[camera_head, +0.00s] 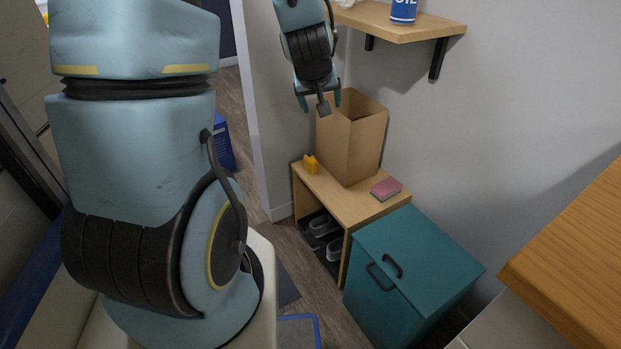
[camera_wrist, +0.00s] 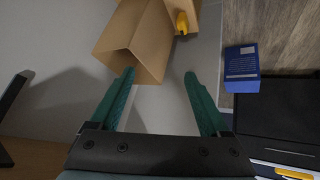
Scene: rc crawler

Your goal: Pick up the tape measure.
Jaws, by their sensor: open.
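A small yellow object, which looks like the tape measure (camera_head: 310,164), stands on the left end of the low wooden bench, beside the cardboard box. It also shows at the top of the wrist view (camera_wrist: 182,23), partly beside the box. My gripper (camera_head: 320,101) hangs above the bench, near the top of the open box and higher than the yellow object. In the wrist view my gripper (camera_wrist: 160,75) has its two green fingers wide apart with nothing between them.
The open cardboard box (camera_head: 352,140) stands tall on the bench (camera_head: 345,202). A pink sponge (camera_head: 386,188) lies to its right. Shoes (camera_head: 322,230) sit underneath. A teal cabinet (camera_head: 420,260) stands in front, and a wall shelf (camera_head: 400,24) juts out above. A blue box (camera_wrist: 241,66) is on the floor.

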